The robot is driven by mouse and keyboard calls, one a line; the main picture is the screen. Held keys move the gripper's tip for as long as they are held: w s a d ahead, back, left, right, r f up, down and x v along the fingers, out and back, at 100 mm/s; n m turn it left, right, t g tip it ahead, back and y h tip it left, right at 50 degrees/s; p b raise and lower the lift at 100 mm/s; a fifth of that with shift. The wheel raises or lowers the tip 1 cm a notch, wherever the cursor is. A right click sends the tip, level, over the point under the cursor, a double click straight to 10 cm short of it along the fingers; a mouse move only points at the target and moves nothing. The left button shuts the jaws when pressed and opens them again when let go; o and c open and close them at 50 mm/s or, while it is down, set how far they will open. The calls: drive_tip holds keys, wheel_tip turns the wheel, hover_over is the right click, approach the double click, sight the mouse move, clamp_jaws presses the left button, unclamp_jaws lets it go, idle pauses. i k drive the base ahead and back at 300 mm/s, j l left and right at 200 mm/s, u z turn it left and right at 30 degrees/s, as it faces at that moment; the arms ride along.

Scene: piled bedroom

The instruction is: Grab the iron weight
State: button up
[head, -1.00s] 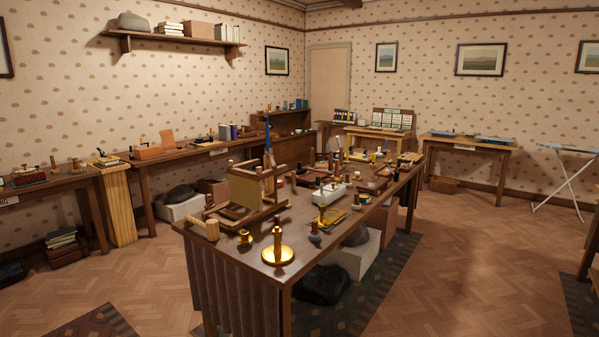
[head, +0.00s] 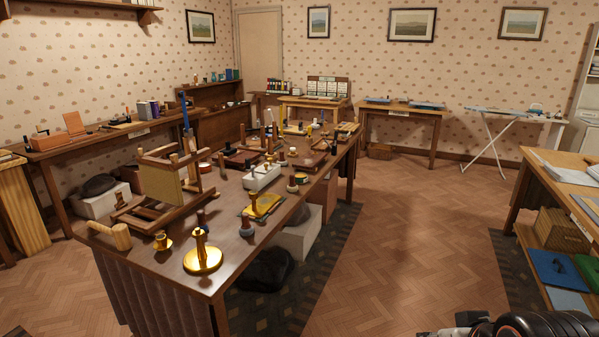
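I cannot pick out the iron weight with certainty. Small grey knobbed pieces stand on the long central table (head: 190,278): one grey piece with a wooden top (head: 247,229) near its right edge, and a similar one (head: 293,185) farther back. Either could be a weight, but they are too small to tell. Black and silver parts of my arm and gripper (head: 462,327) show at the bottom right edge, cut off by the frame. They are over the floor, apart from the central table. The fingertips are not clear, and I see nothing held.
A brass candlestick-like piece (head: 203,258), a wooden mallet (head: 112,235) and a wooden frame (head: 165,183) crowd the table's near end. A side table (head: 541,184) stands at right, an ironing board (head: 495,140) behind. The parquet floor (head: 405,225) between is clear.

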sight(228, 151)
drive_tip(key=i+j+z, duration=0.15)
drive_tip(key=i, duration=2.05)
drive_tip(key=i+u, duration=0.2)
drive_tip(key=i, duration=0.2)
drive_tip(key=i+l+u, duration=0.2)
drive_tip(key=i, duration=0.2)
drive_tip(key=i+l+u, duration=0.2)
drive_tip(key=i, duration=0.2)
drive_tip(key=i+j+u, duration=0.1)
drive_tip(key=i+u, duration=0.15)
drive_tip(key=u, duration=0.15)
drive_tip(key=i+u, duration=0.35)
drive_tip(key=k, duration=0.05)
